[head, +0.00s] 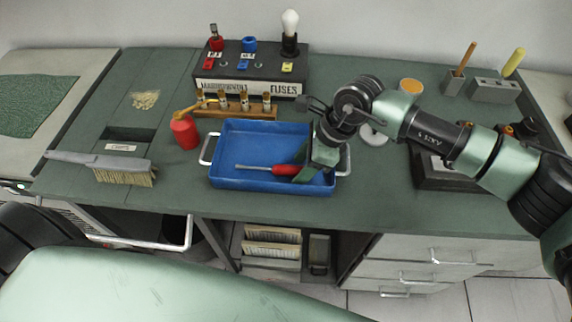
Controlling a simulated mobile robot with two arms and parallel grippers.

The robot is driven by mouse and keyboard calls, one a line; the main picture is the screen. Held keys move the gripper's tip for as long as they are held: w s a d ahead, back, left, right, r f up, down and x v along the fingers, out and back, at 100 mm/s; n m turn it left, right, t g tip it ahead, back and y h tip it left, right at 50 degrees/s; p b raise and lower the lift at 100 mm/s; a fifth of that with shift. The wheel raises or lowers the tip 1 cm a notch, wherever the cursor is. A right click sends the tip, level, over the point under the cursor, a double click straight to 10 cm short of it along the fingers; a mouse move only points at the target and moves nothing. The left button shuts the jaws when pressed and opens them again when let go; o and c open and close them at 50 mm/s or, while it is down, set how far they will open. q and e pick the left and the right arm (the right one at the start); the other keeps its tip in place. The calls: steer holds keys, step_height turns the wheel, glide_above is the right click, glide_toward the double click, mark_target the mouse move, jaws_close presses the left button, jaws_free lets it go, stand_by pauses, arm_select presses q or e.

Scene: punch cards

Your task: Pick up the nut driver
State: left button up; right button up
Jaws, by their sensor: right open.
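The nut driver (284,170) lies in the blue tray (225,180) on the green bench. It has a red handle at the right and a thin metal shaft pointing left. My right gripper (306,176) is over the right end of the tray, pointing down, with its fingers at the handle end. The gripper is open; its fingers and the arm hide part of the handle and the tray's right side. Whether the fingers touch the handle is not clear. My left gripper is not in view.
A red oil can (184,133) and a wooden rack (236,108) stand behind the tray at left. A fuses box (250,72) is at the back. A brush (110,168) lies at left. A dark block (440,172) sits right of the tray. The bench front strip is clear.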

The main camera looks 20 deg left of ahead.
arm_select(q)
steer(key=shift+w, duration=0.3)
arm_select(e)
steer(key=shift+f, duration=0.15)
jaws_close()
